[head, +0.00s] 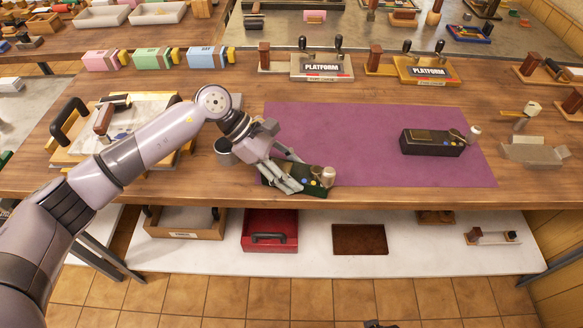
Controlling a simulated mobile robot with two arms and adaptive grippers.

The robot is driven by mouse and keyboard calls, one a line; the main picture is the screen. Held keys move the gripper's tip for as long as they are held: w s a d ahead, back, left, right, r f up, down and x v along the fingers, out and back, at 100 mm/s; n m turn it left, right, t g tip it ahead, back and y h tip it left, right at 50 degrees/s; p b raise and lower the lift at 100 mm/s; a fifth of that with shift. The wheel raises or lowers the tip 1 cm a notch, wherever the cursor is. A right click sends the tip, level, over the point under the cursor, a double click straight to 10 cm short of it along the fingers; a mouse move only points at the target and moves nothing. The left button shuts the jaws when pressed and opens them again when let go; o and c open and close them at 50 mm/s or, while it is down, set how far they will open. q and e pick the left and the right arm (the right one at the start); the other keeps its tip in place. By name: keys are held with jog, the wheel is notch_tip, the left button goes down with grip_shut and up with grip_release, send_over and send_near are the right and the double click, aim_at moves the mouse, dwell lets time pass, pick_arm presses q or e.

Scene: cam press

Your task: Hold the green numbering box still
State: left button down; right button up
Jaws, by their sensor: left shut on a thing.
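The green numbering box (313,190) is at the front edge of the purple mat (340,130), left of the mat's middle. It is dark green, with a pale rounded knob and small coloured spots at its right end. My left gripper (289,178) comes in from the left and is shut on the box. Its fingers and wrist hide the box's left part. A similar black box (432,143) with a light knob stands apart on the right of the mat. My right gripper does not show.
Two devices marked PLATFORM, one grey (322,68) and one yellow (427,71), stand behind the mat. Pink (101,60), green (151,57) and blue (207,57) boxes stand at back left. A red tray (270,229) is on the lower shelf. The mat's middle is clear.

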pick_arm(q)
jog(key=c, duration=1.3)
grip_release()
jog(key=shift+s+f, duration=0.15)
jog(key=shift+f, duration=0.1)
jog(key=o, duration=0.5)
jog(key=shift+r, duration=0.15)
jog(key=shift+o, duration=0.2)
jog(key=shift+r, duration=0.1)
jog(key=v, duration=1.2)
